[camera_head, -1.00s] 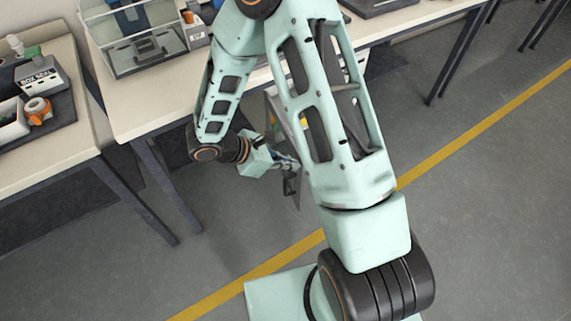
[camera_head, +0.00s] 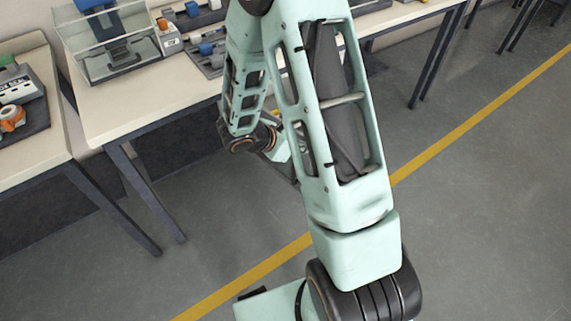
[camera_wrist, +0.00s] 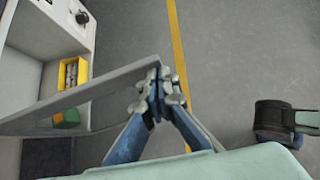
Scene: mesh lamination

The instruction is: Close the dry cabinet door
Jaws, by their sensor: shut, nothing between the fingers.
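The dry cabinet (camera_wrist: 45,32) is at the upper left of the wrist view, a pale body with a black knob. Its grey door (camera_wrist: 105,88) stands open, reaching from the left edge to the middle of the picture. My gripper (camera_wrist: 157,85) is shut and empty at the door's free edge. The fingertips overlap that edge in the picture; I cannot tell whether they touch it. A yellow bin (camera_wrist: 72,73) shows in the cabinet opening. In the head view, my arm hides most of the cabinet and gripper.
A long workbench (camera_head: 120,110) with a clear-walled device (camera_head: 115,45) stands at the upper left of the head view. Another bench (camera_head: 40,150) is at the left. Open grey floor (camera_head: 480,230) with a yellow line (camera_head: 470,130) lies to the right.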

